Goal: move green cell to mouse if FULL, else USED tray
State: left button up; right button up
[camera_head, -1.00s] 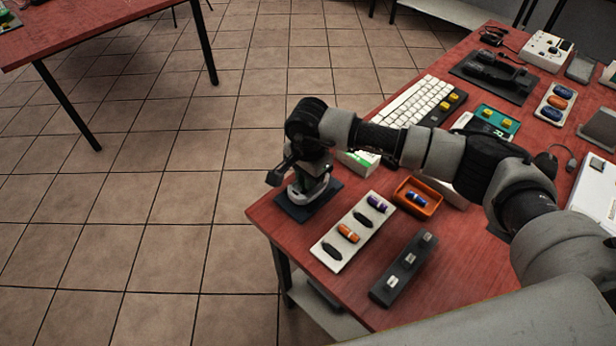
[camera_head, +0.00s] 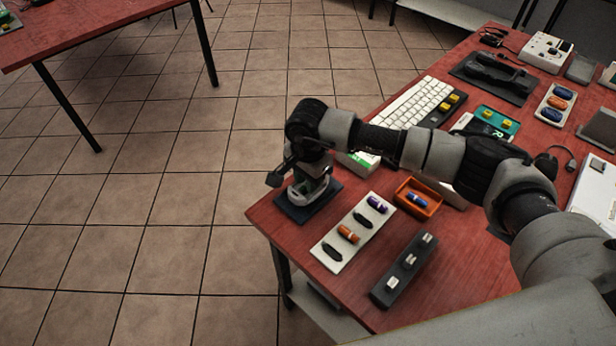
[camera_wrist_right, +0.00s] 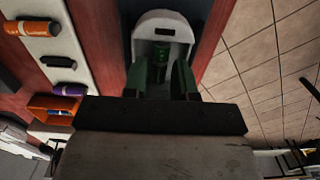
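The green cell (camera_wrist_right: 160,64) lies in the open bay of the pale grey mouse (camera_wrist_right: 165,24), seen in the right wrist view. In the head view the mouse (camera_head: 301,194) sits on a dark mat at the table's near left corner. My right gripper (camera_wrist_right: 160,78) is over the mouse, pointing down, with one finger on each side of the cell. A narrow gap seems to show beside the cell, so the fingers look open. In the head view my right gripper (camera_head: 311,176) partly covers the mouse. No label on the cell is readable. My left gripper is out of view.
A white tray (camera_head: 334,262) with orange, purple and black cells lies right of the mouse. A keyboard (camera_head: 405,112) is behind my arm. The table's left edge is close.

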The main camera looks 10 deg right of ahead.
jog(key=shift+r+p, duration=0.65)
jog(key=shift+r, duration=1.05)
jog(key=o, duration=0.6)
jog(key=shift+c, duration=0.2)
jog(key=shift+r, duration=0.15)
notch_tip(320, 180, up, 5)
jog(key=shift+f+p, duration=0.1)
jog(key=shift+p, duration=1)
jog(key=shift+f, duration=0.1)
